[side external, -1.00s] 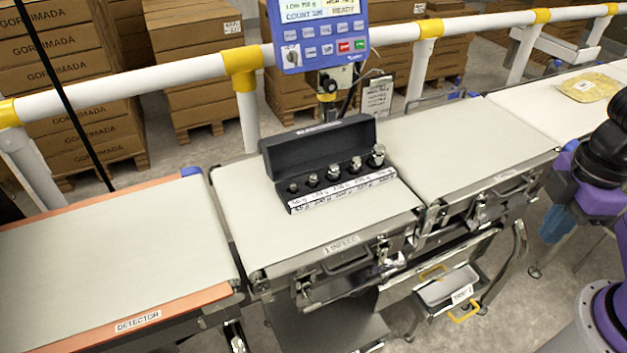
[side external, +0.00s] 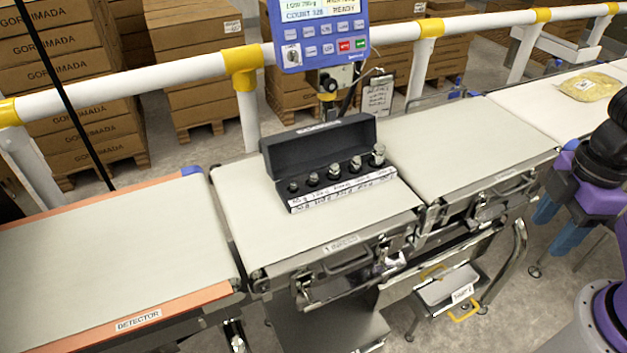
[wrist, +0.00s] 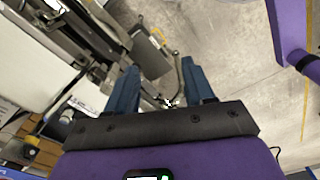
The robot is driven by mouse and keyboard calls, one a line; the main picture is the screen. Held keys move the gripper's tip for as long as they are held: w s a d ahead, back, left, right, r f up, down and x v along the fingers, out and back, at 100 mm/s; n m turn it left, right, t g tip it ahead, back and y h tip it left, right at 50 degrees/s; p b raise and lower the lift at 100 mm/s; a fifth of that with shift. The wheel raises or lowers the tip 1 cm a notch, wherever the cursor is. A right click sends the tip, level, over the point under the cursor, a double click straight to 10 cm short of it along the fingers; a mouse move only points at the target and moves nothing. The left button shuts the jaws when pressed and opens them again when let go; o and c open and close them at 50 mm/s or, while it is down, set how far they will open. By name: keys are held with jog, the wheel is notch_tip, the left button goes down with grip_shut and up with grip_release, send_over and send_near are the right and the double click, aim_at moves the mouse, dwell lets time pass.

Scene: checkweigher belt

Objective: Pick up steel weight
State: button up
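Several steel weights (side external: 334,172) of rising size stand in a row in an open black case (side external: 290,197) on the middle belt. The smallest is at the left and the largest (side external: 378,155) at the right. A white label strip with writing runs along the case's front edge. My gripper (side external: 560,235) is at the right edge of the side view, well away from the case. In the wrist view my gripper's two blue fingers (wrist: 160,90) are spread apart with nothing between them. The weights do not show in the wrist view.
A blue control panel (side external: 318,32) stands behind the case. A white and yellow rail (side external: 180,72) runs behind the belts. The detector belt (side external: 110,260) at left and the belt right of the case (side external: 465,145) are clear. A yellow bag (side external: 588,86) lies at far right.

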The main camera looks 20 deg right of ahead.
jog(key=shift+w, duration=0.1)
jog(key=w+f+n+t+h, duration=0.3)
jog(key=w+n+t+h, duration=0.15)
jog(key=w, duration=0.55)
jog(key=n+t+y, duration=0.4)
jog(key=n+t, duration=0.5)
jog(key=n, duration=1)
send_near(314, 176)
jog(key=x, duration=0.3)
jog(key=shift+w+f, duration=0.1)
jog(key=shift+w, duration=0.25)
jog(key=shift+x, duration=2.6)
jog(key=shift+d, duration=0.1)
grip_shut()
